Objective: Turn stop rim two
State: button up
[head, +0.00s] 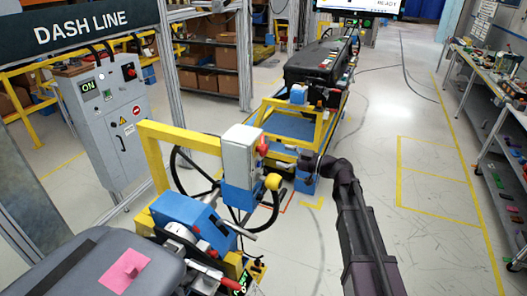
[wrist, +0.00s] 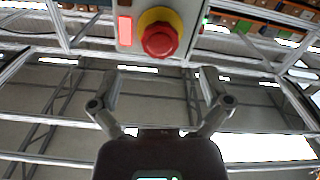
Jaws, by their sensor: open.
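A red mushroom stop button (wrist: 160,39) on a yellow collar is on a light grey box at the top of the wrist view. A lit red rectangle (wrist: 125,30) is left of it. My gripper (wrist: 160,76) is open and empty; its two fingers are spread below the button, apart from it. In the head view a red knob (head: 262,147) sits on the right side of a grey box (head: 238,152) above a blue block. My arm's end is right of it. I cannot tell for certain which stop is number two.
A black steering wheel (head: 180,163) and yellow frame (head: 155,150) stand close left of the box. A grey cabinet (head: 112,120) with another red knob (head: 129,71) is farther left. A workbench (head: 495,85) lines the right; the floor between is open.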

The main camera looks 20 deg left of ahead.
aim_at(267, 152)
jog(key=shift+w+a, duration=0.15)
jog(key=shift+a, duration=1.6)
jog(key=shift+w+a, duration=0.1)
jog(key=shift+a, duration=1.65)
